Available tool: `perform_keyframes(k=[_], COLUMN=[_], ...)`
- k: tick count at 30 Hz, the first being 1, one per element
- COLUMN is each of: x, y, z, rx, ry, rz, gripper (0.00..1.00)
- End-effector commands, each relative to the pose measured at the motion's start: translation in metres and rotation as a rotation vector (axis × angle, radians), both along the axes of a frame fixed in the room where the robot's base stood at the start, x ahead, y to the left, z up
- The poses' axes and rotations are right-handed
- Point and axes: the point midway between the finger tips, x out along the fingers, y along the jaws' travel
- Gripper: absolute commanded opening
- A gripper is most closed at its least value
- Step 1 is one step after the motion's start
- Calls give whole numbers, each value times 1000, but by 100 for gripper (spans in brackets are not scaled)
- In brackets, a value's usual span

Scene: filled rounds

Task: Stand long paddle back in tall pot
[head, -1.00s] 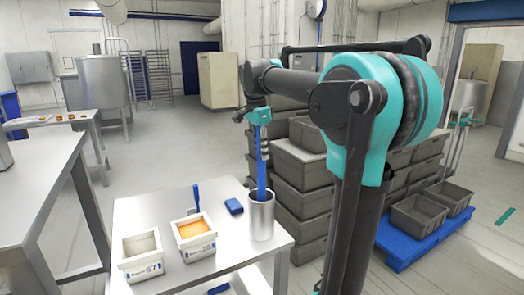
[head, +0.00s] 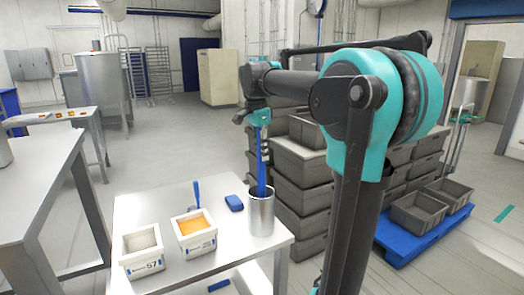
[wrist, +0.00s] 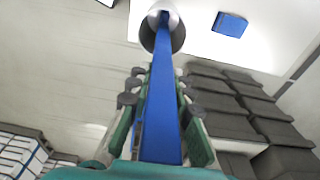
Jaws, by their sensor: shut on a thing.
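The long blue paddle (head: 259,160) stands nearly upright, its lower end inside the mouth of the tall metal pot (head: 262,218). My gripper (head: 262,150) is shut on the paddle's upper part, above the pot. In the wrist view the paddle (wrist: 164,105) runs between the fingers of my gripper (wrist: 163,92) into the open pot (wrist: 176,42). The paddle's lower end is hidden inside the pot, so I cannot tell whether it touches the bottom.
On the same small metal table (head: 150,205) stand a white tub (head: 141,262), a tub with orange contents (head: 196,245) and a blue block (head: 234,203). Stacked grey crates (head: 300,190) stand close to the right of the pot. Open floor lies behind the table.

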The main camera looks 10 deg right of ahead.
Motion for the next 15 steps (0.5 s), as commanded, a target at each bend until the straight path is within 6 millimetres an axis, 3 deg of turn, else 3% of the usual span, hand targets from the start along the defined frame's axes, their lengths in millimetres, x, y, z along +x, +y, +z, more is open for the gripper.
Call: perform_keyframes(k=[15], x=[0], y=[0], z=[-6], rx=[0], ry=[0], rz=[0], gripper=[0])
